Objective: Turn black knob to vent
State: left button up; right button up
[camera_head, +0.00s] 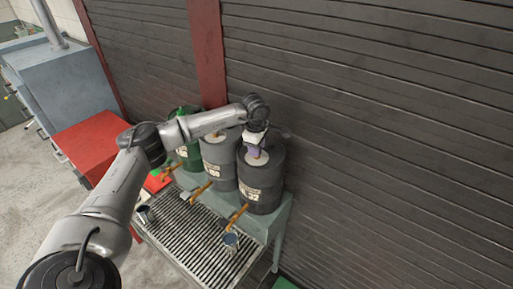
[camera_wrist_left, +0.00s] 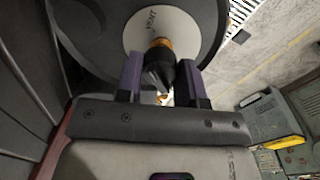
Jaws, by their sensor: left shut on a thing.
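The black knob (camera_wrist_left: 157,78) sits on a brass stem at the middle of a pale round label marked VENT (camera_wrist_left: 158,27). The label is on top of the dark drum numbered 32 (camera_head: 259,190), the rightmost drum on the stand. My left gripper (camera_wrist_left: 158,70) has its two purple fingers on either side of the knob, shut on it. In the head view the left gripper (camera_head: 254,151) reaches down onto this drum's top, and the knob is hidden there. My right gripper is in neither view.
Brass taps (camera_head: 237,216) stick out over a slatted grate (camera_head: 195,240), with metal cups (camera_head: 231,240) there. A dark ribbed wall (camera_head: 400,120) rises close behind. A red cabinet (camera_head: 88,145) stands left.

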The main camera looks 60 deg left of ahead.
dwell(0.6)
pick_arm(q)
jog(key=o, duration=0.9)
jog(key=shift+o, duration=0.2)
notch_tip(320, 180, up, 14)
jog(key=b, duration=0.2)
jog(key=shift+s+d, duration=0.25)
jog(key=shift+s, duration=0.1)
jog(key=shift+f, duration=0.1)
